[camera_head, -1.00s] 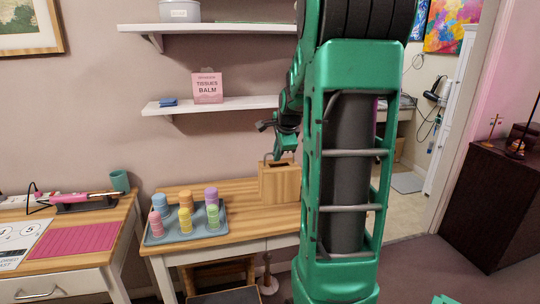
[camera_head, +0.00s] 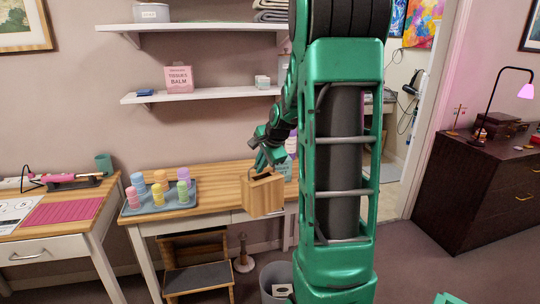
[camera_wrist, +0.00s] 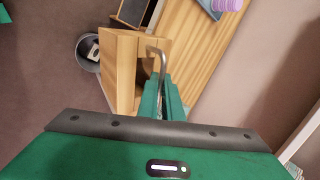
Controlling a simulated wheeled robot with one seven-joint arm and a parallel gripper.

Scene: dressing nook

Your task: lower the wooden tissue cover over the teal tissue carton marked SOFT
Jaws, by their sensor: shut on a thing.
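The wooden tissue cover (camera_head: 262,196) is a pale wood box with a metal handle on top. It hangs tilted at the front edge of the wooden table in the head view. My gripper (camera_head: 268,160) is shut on its handle; the wrist view shows the fingers at the handle and the cover (camera_wrist: 122,62) beside them. A pale teal box-like thing (camera_head: 287,168) shows behind the cover, next to my arm. It may be the SOFT carton, but it is mostly hidden and no marking is readable.
A tray (camera_head: 150,208) of several coloured bottles stands on the table's left. A pink BALM tissue carton (camera_head: 179,79) sits on the lower shelf (camera_head: 220,94). A step stool (camera_head: 200,280) and a bin (camera_head: 274,275) stand below. The tabletop between tray and cover is clear.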

